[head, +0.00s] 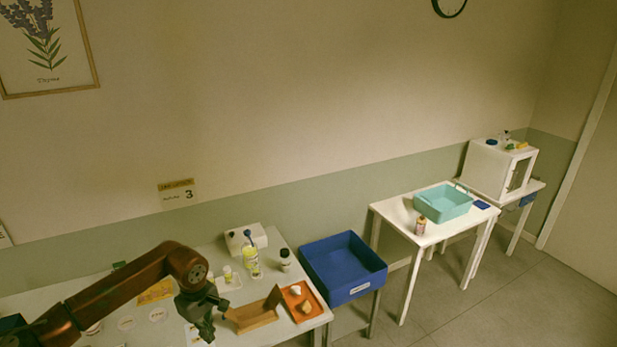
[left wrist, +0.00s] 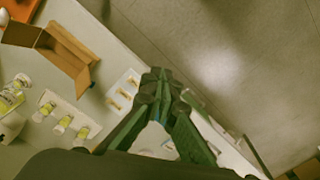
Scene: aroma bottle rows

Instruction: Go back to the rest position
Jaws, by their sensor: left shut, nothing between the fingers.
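My left arm reaches in from the left in the head view. Its gripper (head: 207,330) hangs over the near part of the white table (head: 287,334), left of the wooden stand. In the left wrist view the left gripper (left wrist: 160,78) has its fingers together with nothing between them. Below it lies a small white card with yellow-brown marks (left wrist: 122,90). My right gripper is in neither view.
Further right, a white table bears a teal bin (head: 443,203).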

